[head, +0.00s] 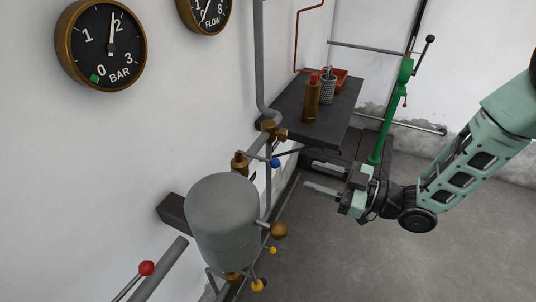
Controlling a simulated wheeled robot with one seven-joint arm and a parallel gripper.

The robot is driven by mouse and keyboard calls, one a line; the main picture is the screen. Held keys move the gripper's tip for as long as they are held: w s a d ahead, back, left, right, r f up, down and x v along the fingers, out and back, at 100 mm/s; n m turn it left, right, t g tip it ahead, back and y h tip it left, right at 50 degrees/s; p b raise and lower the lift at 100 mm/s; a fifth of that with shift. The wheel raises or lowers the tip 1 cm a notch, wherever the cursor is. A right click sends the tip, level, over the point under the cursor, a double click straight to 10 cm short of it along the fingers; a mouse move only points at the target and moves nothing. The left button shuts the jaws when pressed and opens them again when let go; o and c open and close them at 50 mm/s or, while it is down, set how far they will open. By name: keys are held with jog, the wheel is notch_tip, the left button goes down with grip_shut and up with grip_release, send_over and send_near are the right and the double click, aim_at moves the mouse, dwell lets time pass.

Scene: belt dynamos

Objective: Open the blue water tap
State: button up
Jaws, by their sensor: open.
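The blue water tap shows as a blue knob (275,163) among the pipework beside the grey tank, close to a brass fitting (240,163) on the wall side. The knob looks small, and I cannot tell how far its tap is turned. My gripper (306,176) is open and empty, its two fingers pointing left toward the pipework. In the picture the fingertips are a little right of the blue knob and slightly lower, apart from it. The depth gap between them is hard to judge.
A grey tank (222,225) stands left of the gripper, with yellow knobs (257,286) below. A red knob (147,268) is at lower left. A green lever stand (389,115) is behind my arm. Floor lies open at right.

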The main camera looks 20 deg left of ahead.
aim_at(277, 164)
jog(key=a+p, duration=0.1)
jog(key=a, duration=0.3)
jog(key=a+p, duration=0.1)
jog(key=a, duration=0.3)
jog(key=w+a+p, duration=0.1)
jog(key=a, duration=0.4)
jog(key=shift+a+p, duration=0.1)
jog(key=shift+p, duration=0.25)
grip_shut()
